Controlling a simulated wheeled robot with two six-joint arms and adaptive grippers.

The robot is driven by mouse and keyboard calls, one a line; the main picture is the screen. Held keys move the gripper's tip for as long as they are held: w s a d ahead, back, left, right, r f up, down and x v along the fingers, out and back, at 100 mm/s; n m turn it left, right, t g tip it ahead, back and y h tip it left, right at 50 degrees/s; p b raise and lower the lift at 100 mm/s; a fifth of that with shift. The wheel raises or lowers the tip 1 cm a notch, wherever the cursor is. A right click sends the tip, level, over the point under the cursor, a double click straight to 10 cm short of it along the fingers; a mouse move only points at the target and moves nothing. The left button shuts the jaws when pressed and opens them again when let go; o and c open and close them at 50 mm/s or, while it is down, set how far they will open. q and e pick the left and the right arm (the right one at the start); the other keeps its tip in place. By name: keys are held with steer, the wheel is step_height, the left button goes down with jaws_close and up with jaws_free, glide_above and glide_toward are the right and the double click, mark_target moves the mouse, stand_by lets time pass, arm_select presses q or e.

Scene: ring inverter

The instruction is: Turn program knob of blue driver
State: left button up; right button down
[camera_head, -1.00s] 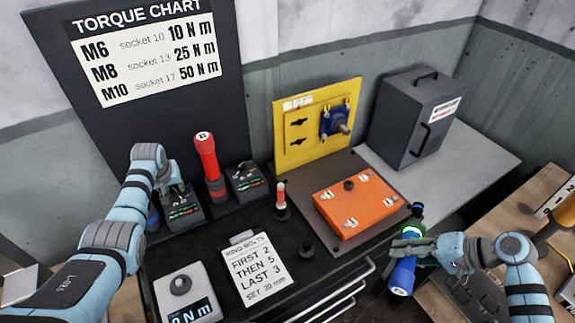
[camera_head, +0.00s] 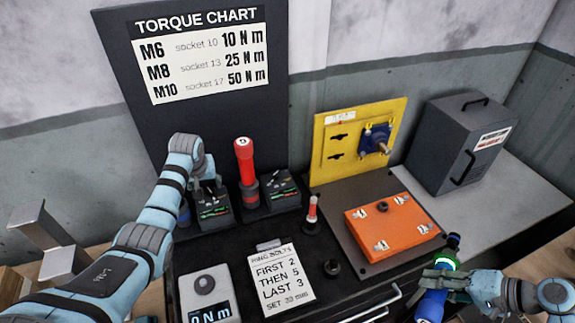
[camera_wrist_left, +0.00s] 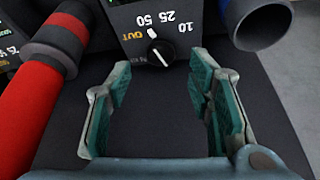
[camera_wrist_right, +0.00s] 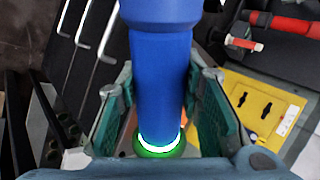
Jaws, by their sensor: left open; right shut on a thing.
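The blue driver (camera_wrist_right: 162,85) is held in my right gripper (camera_wrist_right: 160,100), which is shut around its body; a green-white ring glows near its lower end. The driver also shows at the lower right in the head view (camera_head: 431,304). A dial knob (camera_wrist_left: 158,52), marked 10, 25, 50 and OUT, sits on a dark panel in the left wrist view. White marks show on and above it, but its exact setting is unclear. My left gripper (camera_wrist_left: 162,75) is open and empty, its fingers on either side just short of the knob. In the head view my arm largely hides that gripper.
The orange box (camera_head: 393,226), yellow panel (camera_head: 325,170) and dark case (camera_head: 455,150) stand to the right.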

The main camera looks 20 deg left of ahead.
arm_select(q)
steer(key=v, duration=0.8)
steer(key=shift+w, duration=0.15)
